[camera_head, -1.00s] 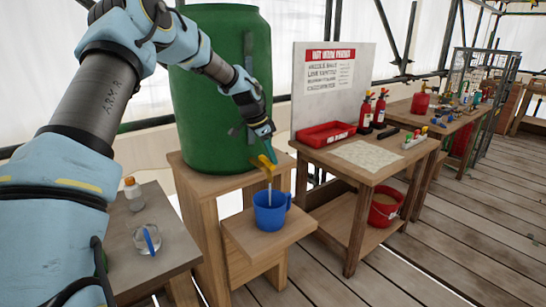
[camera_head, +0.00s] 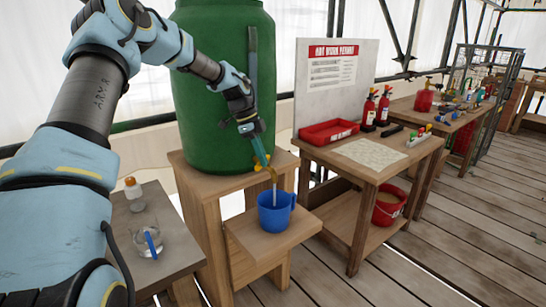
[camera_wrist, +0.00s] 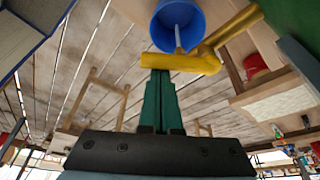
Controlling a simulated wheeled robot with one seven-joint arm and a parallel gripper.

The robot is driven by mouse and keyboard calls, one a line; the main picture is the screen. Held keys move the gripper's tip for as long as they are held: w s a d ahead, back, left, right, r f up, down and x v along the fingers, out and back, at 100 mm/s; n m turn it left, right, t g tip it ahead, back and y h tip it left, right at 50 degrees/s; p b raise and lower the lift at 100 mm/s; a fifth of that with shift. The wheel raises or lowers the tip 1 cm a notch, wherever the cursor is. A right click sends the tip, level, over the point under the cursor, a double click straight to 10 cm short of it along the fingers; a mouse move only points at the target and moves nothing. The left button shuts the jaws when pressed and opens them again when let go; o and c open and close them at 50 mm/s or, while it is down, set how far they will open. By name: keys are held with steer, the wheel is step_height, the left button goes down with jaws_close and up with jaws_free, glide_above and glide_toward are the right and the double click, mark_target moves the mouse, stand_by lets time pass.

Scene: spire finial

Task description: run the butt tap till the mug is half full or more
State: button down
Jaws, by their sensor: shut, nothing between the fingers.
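The green butt (camera_head: 205,110) stands on a wooden stand, with a yellow tap (camera_head: 271,172) low on its front. A pale stream (camera_head: 275,190) runs from the tap into the blue mug (camera_head: 276,214), which stands upright on a low wooden step. The mug and stream (camera_wrist: 178,38) also show in the wrist view; I cannot tell the water level. My gripper (camera_head: 263,160) is shut and empty, its green fingers pointing down at the tap. In the wrist view its fingertips (camera_wrist: 160,74) meet or overlap the yellow tap bar (camera_wrist: 182,63); contact is unclear.
A side table (camera_head: 158,270) at left holds a bottle (camera_head: 134,196) and a clear container (camera_head: 148,242) with a blue item. At right a bench holds a red tray (camera_head: 329,131) and fire extinguishers (camera_head: 377,106). A red bucket (camera_head: 388,208) sits below. Floor at right is clear.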

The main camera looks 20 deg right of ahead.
steer(key=shift+w+a, duration=1.1)
steer(key=shift+w, duration=0.1)
